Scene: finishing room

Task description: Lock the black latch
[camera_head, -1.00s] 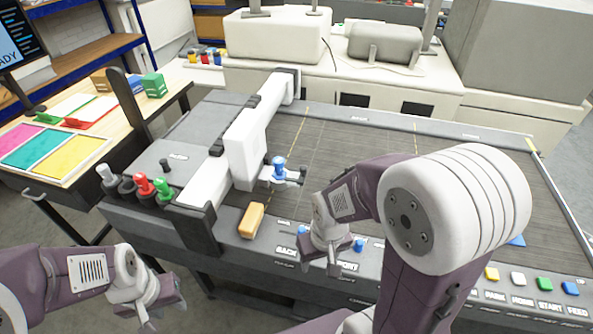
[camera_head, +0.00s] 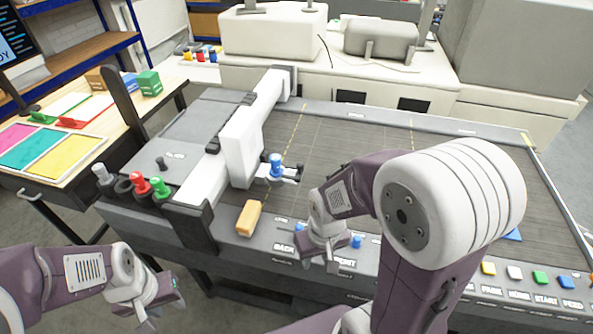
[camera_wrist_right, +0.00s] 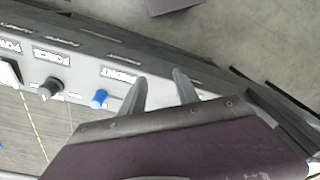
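A tool with a blue cap (camera_head: 276,165) stands on the white carriage of the cutting table. My left gripper (camera_head: 163,306) is low at the left, away from the table, and looks open and empty.
A wooden block (camera_head: 249,218) lies on the front panel. Red (camera_head: 139,184) and green (camera_head: 159,187) pens stand in holders at the left. A black knob (camera_wrist_right: 50,87) is on the panel. Coloured buttons (camera_head: 540,279) line the front right. My right arm hides part of the bed.

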